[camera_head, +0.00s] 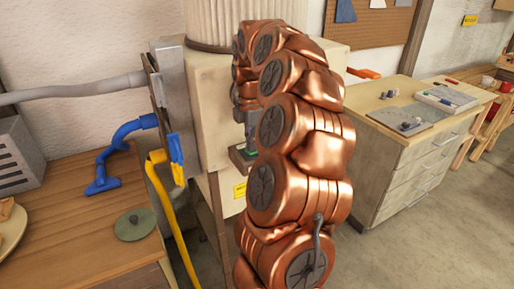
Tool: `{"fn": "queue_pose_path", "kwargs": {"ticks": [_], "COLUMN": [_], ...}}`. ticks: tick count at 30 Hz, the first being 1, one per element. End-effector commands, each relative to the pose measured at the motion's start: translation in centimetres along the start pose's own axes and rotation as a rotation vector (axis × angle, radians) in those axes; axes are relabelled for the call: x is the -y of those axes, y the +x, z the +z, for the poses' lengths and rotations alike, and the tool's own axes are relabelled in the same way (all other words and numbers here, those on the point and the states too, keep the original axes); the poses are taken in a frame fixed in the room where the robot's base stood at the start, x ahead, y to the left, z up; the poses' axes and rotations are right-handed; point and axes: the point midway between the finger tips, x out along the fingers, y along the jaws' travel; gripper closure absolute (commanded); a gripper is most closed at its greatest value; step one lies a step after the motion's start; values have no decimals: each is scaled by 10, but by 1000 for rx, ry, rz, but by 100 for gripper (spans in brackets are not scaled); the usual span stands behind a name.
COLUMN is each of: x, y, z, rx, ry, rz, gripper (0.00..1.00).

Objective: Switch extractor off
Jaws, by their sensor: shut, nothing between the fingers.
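The extractor (211,85) is a cream cabinet with a pleated filter drum (208,25) on top. It stands at the back centre, partly hidden behind my copper-coloured arm. My gripper (248,140) is small and grey in the picture, shut and empty. It points down just above or in front of this box, half hidden by my arm. I cannot tell whether it touches.
A grey duct (75,88), blue hose (120,135) and yellow hose (172,215) are at left. A wooden bench (75,190) holds a green disc (135,224). A drawer cabinet (425,165) stands right. Floor at right front is clear.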

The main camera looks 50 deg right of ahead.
Motion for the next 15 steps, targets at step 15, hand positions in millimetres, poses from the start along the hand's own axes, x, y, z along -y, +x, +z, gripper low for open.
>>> {"fn": "queue_pose_path", "kwargs": {"ticks": [15], "x": [0], "y": [-21], "z": [0], "rx": [0], "ry": [-1], "rz": [-2], "gripper": [100]}}
